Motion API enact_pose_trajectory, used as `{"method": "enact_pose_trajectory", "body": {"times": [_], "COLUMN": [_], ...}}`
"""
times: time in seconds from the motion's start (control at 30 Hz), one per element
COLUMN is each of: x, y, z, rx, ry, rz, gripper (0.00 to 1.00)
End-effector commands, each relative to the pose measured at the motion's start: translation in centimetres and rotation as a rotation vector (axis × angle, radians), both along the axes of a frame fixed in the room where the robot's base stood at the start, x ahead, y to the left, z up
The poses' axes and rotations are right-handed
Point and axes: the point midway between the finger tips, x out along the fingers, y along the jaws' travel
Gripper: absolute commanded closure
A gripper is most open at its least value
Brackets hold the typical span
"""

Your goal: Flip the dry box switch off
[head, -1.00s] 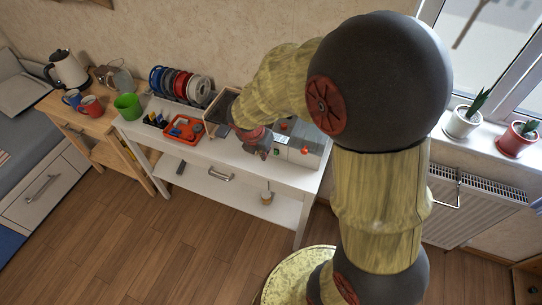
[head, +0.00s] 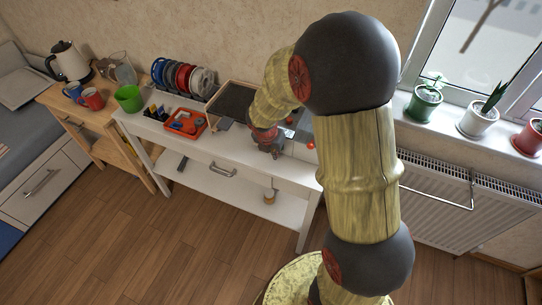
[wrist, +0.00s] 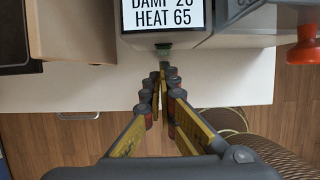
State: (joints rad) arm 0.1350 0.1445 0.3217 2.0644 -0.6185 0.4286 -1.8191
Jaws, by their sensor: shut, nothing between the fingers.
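The dry box (wrist: 190,38) is at the top of the wrist view, with a white label (wrist: 162,14) reading DAMP 20 HEAT 65. A small dark green switch (wrist: 163,46) sits under the label on the box's near face. My gripper (wrist: 163,70) is shut and empty, its fingertips just below the switch in the picture; I cannot tell whether they touch it. Whether the switch is on or off is not clear. In the head view my gripper (head: 276,154) is at the box, and my arm hides much of the box.
A red knob (wrist: 303,46) sticks out right of the box. An open-topped wooden box (head: 232,102) stands left, then a red tray (head: 187,122), spools (head: 183,78) and a green cup (head: 129,98).

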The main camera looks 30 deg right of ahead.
Motion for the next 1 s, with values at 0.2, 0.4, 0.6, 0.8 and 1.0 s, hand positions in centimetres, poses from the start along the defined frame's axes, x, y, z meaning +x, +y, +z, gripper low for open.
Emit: {"method": "enact_pose_trajectory", "body": {"times": [0.2, 0.4, 0.6, 0.8, 1.0], "x": [0.6, 0.6, 0.7, 0.8, 0.8], "y": [-0.7, -0.8, -0.9, -1.1, -1.0], "z": [-0.4, -0.4, -0.4, -1.0, -1.8], "rx": [0.0, 0.0, 0.0, 0.0, 0.0], "ry": [0.0, 0.0, 0.002, 0.004, 0.001], "rz": [0.0, 0.001, 0.002, 0.002, 0.002], "gripper": [1.0, 1.0, 1.0, 1.0, 1.0]}}
